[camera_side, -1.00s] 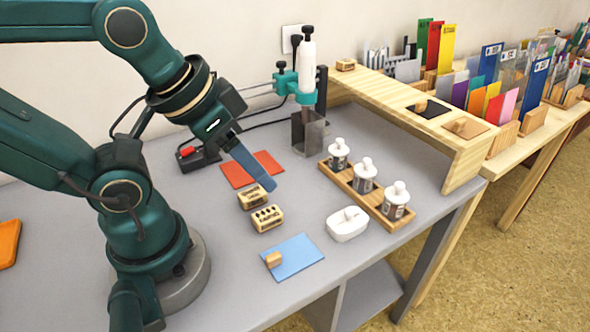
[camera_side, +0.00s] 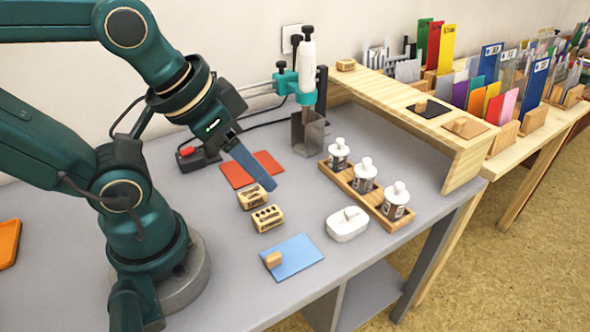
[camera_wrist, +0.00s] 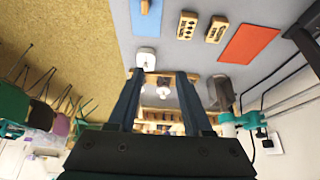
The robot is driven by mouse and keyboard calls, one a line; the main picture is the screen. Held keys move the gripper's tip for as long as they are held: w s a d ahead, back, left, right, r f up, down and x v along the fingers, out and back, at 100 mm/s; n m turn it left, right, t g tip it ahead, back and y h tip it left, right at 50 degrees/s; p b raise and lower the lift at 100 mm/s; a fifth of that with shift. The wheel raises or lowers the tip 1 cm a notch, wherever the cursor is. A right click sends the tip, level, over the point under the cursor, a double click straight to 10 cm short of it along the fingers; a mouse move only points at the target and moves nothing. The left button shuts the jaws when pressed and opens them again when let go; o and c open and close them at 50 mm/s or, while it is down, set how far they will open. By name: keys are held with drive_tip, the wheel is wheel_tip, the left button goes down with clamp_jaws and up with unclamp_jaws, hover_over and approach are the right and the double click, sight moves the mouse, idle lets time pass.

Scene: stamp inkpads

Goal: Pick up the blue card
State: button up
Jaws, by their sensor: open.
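The blue card (camera_side: 293,256) lies flat near the front edge of the grey table, with a small wooden block (camera_side: 273,259) at its left edge. The card also shows at the top of the wrist view (camera_wrist: 146,18), with the block on it. My gripper (camera_side: 268,184) is above the table, behind the card and apart from it, over the area of the wooden stamps. In the wrist view its two fingers (camera_wrist: 160,76) are spread, with nothing held between them.
Two wooden stamps (camera_side: 267,218) lie behind the card. A white lidded box (camera_side: 347,226) stands to its right, beside a wooden tray (camera_side: 340,178) of bottles. A red card (camera_side: 252,168) lies farther back. A wooden shelf (camera_side: 464,165) bounds the table's right side.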

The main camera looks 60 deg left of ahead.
idle(0.3)
drive_tip(key=g, duration=0.5)
hover_over(276, 254)
drive_tip(key=f, duration=0.9)
drive_tip(key=shift+w+a+f, duration=0.1)
drive_tip(key=shift+w, duration=0.1)
drive_tip(key=shift+s+f+g, duration=0.25)
drive_tip(key=shift+f+g, duration=0.05)
drive_tip(key=shift+f, duration=2.5)
clamp_jaws()
